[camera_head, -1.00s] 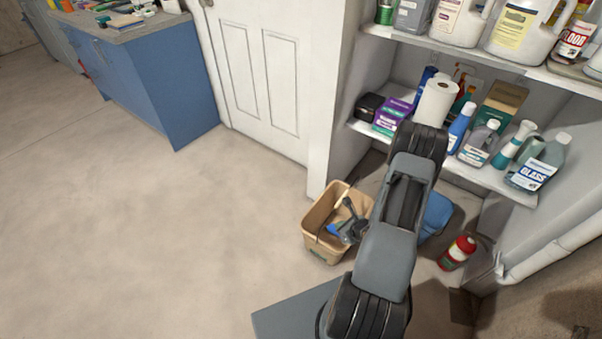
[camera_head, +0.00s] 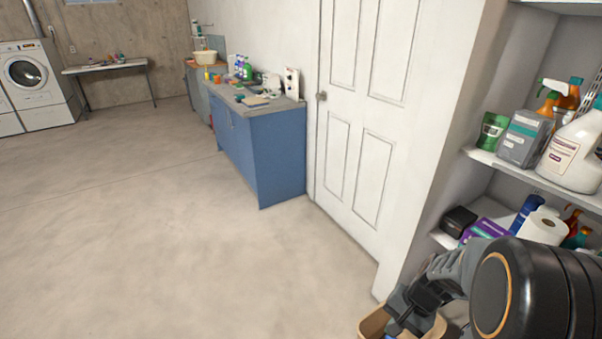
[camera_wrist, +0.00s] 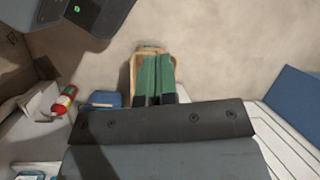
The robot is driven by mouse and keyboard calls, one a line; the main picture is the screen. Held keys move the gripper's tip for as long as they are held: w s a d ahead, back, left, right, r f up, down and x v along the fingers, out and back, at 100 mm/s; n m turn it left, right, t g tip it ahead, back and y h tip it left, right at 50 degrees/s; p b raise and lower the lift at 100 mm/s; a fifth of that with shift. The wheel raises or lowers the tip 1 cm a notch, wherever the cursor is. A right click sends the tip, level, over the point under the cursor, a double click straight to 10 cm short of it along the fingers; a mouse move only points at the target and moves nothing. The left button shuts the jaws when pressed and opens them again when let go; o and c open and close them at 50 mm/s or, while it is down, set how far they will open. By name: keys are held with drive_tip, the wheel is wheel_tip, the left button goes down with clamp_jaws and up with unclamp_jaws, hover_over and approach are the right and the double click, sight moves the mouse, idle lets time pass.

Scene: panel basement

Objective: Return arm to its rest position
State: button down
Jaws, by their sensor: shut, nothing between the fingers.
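My gripper (camera_wrist: 157,78) shows in the wrist view as two green fingers lying together, shut and empty. It points down over a tan bin (camera_wrist: 149,47), whose rim shows around the fingertips; the bin's inside is mostly hidden there. In the head view my folded arm fills the lower right corner, and the bin (camera_head: 372,322) is partly hidden below it at the bottom edge. The fingers cannot be made out in the head view.
A white door (camera_head: 362,120) and a blue cabinet (camera_head: 270,150) line the wall. A red bottle (camera_wrist: 63,101) is near the bin. The floor at left is clear.

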drive_tip(key=a+r+n+t+h+p, duration=0.2)
drive_tip(key=r+n+p, duration=0.1)
drive_tip(key=r, duration=0.8)
drive_tip(key=a+r+n+t+h+p, duration=0.2)
drive_tip(key=a+r+n+p, duration=0.1)
drive_tip(key=r, duration=0.9)
drive_tip(key=shift+s+n+t+p, duration=0.3)
drive_tip(key=shift+n+p, duration=0.45)
drive_tip(key=shift+n, duration=0.25)
drive_tip(key=shift+a, duration=0.1)
